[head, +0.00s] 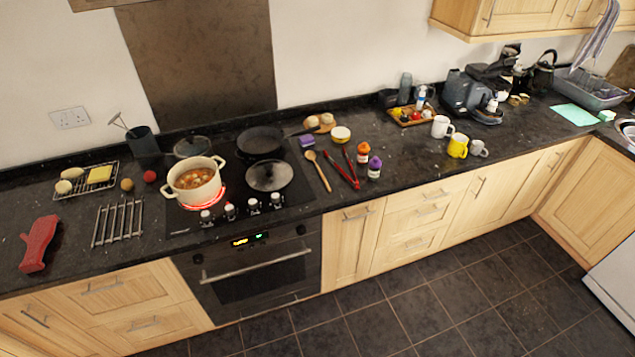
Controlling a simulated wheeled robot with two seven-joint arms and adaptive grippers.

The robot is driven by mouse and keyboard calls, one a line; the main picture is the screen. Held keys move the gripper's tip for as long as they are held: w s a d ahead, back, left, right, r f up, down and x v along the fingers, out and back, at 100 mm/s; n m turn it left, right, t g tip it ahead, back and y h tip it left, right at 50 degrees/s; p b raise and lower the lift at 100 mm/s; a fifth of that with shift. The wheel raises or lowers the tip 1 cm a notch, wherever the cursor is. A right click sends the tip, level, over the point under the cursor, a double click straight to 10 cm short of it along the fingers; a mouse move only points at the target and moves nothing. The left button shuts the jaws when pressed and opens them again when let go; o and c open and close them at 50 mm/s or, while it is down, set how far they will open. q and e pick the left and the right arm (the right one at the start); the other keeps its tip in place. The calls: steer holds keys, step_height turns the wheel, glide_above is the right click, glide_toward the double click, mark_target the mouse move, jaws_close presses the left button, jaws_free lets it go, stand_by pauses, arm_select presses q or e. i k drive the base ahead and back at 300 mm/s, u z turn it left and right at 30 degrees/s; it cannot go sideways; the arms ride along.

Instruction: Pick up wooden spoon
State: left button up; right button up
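The wooden spoon (318,170) lies on the dark granite counter just right of the hob. Its rounded head points to the back and its handle runs toward the counter's front edge. Red-handled tongs (345,171) lie close on its right, apart from it. Nothing covers the spoon. Neither of my grippers shows in the head view.
The hob holds a pot of stew (194,182) over a glowing red ring, a pan (261,142) and a lid (269,176). An orange-capped jar (363,153) and purple-capped jar (374,168) stand right of the tongs. Counter between the jars and mugs (457,146) is clear.

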mark_target(310, 155)
steer(key=u, duration=0.9)
steer(key=i, duration=0.9)
